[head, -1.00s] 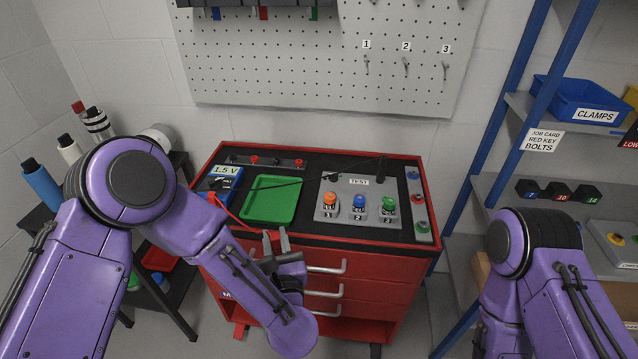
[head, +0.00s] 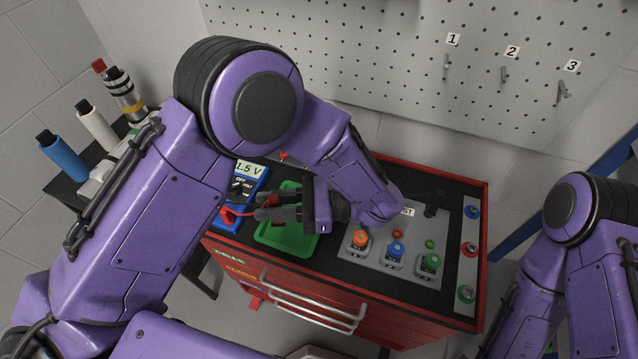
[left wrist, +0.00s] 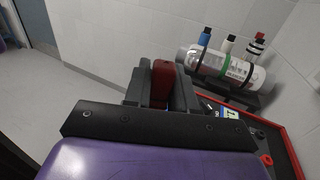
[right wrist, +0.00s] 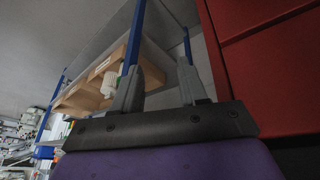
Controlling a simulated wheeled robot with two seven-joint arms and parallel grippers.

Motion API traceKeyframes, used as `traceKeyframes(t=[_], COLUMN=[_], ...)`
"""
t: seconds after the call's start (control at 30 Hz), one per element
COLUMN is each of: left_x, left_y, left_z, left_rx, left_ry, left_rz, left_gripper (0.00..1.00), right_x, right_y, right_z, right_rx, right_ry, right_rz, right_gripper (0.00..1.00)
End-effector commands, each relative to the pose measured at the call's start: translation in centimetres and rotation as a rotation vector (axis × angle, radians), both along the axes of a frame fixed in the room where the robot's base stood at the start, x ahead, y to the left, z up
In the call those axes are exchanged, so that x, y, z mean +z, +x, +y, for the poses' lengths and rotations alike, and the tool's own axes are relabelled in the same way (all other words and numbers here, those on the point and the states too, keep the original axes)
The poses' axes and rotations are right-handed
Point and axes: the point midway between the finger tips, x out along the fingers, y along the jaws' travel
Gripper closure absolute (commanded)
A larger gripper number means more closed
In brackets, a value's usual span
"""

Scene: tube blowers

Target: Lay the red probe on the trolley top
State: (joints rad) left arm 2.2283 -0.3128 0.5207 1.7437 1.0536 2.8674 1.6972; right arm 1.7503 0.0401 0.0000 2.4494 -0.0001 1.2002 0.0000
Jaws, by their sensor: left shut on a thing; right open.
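My left gripper (head: 268,208) is shut on the red probe (head: 271,200) above the left part of the trolley top (head: 424,182), between the blue meter (head: 230,216) and the green tray (head: 290,240). In the left wrist view the probe's red body (left wrist: 161,80) stands between the two fingers. My forearm hides part of the meter and the trolley's back.
A grey test panel (head: 376,257) with orange, blue and green buttons takes up the right of the top, with a side strip (head: 467,250) beyond it. A pegboard (head: 400,60) with numbered hooks stands behind. Bottles (head: 95,125) stand on the rack at left.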

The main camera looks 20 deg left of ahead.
Motion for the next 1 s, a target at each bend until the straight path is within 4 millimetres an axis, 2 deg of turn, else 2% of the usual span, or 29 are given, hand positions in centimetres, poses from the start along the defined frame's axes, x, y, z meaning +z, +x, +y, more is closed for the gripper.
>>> traceKeyframes(t=[0.07, 0.17, 0.43, 0.5, 0.6, 0.83, 1.0], left_x=[0.0, -1.0, -4.9, -6.9, -8.7, -10.4, -13.4], left_y=[-0.1, 0.9, 6.3, 7.2, 8.3, 9.5, 9.6], left_z=[0.0, 0.7, 6.6, 7.7, 9.0, 10.3, 10.5], left_rx=[-0.001, -0.001, 0.000, 0.000, 0.000, -0.003, -0.004], left_ry=[0.000, -0.002, -0.003, 0.000, -0.001, -0.001, 0.000], left_rz=[0.000, 0.002, 0.004, 0.006, 0.006, 0.005, 0.006], left_gripper=[1.00, 1.00, 1.00, 1.00, 1.00, 1.00, 1.00], right_x=[-0.1, -0.8, -4.2, -5.8, -7.1, -8.3, -10.0], right_y=[-0.1, -0.1, -0.1, -0.1, -0.1, -0.2, -0.2], right_z=[0.0, 0.0, 0.0, 0.0, 0.0, 0.0, 0.0], right_rx=[0.000, 0.000, 0.000, 0.000, 0.000, 0.000, 0.000], right_ry=[0.000, 0.000, 0.000, 0.000, 0.001, 0.000, 0.001], right_rz=[0.001, 0.002, 0.002, 0.000, 0.001, 0.001, 0.001], right_gripper=[0.57, 0.57, 0.57, 0.57, 0.57, 0.57, 0.57])
